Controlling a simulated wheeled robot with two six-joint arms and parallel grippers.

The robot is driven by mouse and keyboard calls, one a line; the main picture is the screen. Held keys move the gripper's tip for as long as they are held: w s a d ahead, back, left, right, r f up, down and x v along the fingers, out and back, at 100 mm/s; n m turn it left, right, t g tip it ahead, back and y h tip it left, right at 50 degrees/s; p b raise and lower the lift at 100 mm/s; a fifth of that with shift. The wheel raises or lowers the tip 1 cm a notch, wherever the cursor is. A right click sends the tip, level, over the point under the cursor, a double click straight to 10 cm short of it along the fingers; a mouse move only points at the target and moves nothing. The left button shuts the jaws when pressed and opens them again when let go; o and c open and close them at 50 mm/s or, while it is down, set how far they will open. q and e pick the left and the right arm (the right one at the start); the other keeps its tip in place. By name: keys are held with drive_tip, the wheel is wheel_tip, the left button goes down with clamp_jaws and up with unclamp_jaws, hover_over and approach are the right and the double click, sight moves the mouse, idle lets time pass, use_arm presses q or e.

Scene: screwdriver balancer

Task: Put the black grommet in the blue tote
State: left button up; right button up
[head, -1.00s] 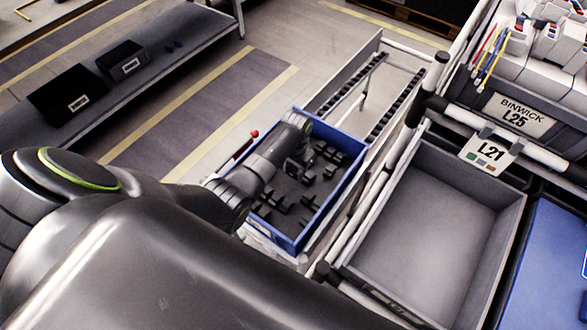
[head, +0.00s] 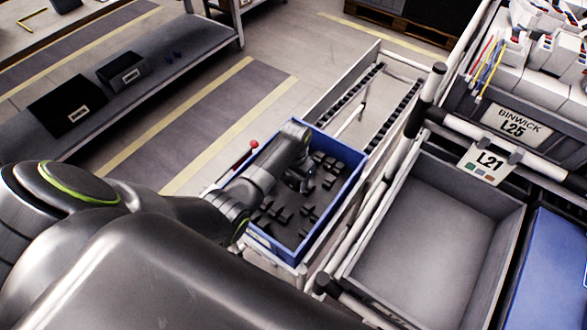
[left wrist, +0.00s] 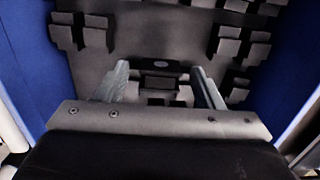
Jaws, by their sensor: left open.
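The blue tote (head: 357,184) stands on a rack at the picture's middle in the head view, and its blue walls also show at both sides of the left wrist view (left wrist: 28,62). Several small black blocky pieces lie on its dark floor. One black grommet (left wrist: 160,82) sits between the fingers in the left wrist view. My left gripper (head: 304,186) reaches down into the tote. In the left wrist view its two fingers (left wrist: 163,80) are apart, one on each side of that grommet; contact cannot be told. My right gripper is not in view.
An empty grey bin (head: 430,230) labelled L21 stands right of the tote, with a blue surface (head: 548,265) beyond it. White rack rails run alongside the tote. A red-tipped stick (head: 254,144) stands at its left edge. Two black boxes sit on a shelf at upper left.

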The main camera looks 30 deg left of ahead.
sight(294, 179)
use_arm(q)
wheel_tip(294, 179, up, 12)
drive_tip(key=p, duration=0.1)
drive_tip(key=shift+w, duration=0.4)
